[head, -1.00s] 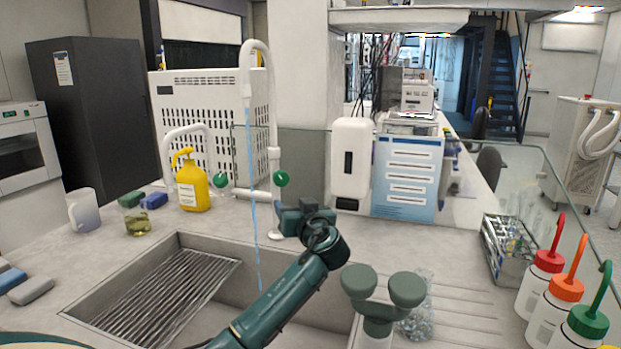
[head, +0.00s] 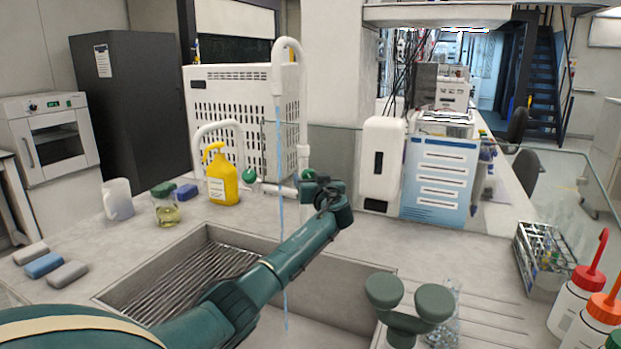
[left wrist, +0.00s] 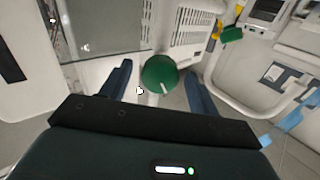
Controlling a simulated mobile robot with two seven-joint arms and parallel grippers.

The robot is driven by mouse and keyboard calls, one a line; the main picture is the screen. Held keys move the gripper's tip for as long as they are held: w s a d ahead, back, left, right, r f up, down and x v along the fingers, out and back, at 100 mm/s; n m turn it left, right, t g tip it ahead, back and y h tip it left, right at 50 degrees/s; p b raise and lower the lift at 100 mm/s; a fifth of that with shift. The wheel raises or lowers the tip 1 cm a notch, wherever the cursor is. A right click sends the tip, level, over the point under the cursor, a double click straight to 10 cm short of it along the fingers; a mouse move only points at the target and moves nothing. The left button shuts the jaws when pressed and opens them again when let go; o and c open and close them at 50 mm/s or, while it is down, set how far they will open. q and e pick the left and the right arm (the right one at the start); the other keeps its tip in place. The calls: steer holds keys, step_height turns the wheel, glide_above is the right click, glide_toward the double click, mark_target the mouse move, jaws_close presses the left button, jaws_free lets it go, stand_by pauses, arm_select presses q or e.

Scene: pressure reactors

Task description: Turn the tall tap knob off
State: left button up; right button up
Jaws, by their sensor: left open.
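The tall white tap (head: 289,48) stands behind the sink (head: 330,308), and a blue stream of water (head: 281,200) runs from its spout. Its green knob (head: 308,174) is on the right side, partly hidden behind my gripper. In the left wrist view the round green knob (left wrist: 160,72) with a white mark lies between the fingers, with a visible gap on each side. My left gripper (head: 322,186) is open and reaches across the sink to this knob. I cannot tell how far the fingertips are past it. My right gripper is not in view.
A second green knob (head: 250,174) belongs to the lower tap beside a yellow bottle (head: 222,180). A white dispenser (head: 381,160) stands right of the gripper. A green twin-headed fixture (head: 408,312) stands at the sink's right edge. A jug (head: 117,199) and beaker (head: 167,211) stand left.

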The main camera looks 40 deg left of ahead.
arm_select(q)
steer(key=shift+w+a, duration=0.3)
steer(key=shift+a, duration=0.15)
steer(key=shift+c, duration=0.3)
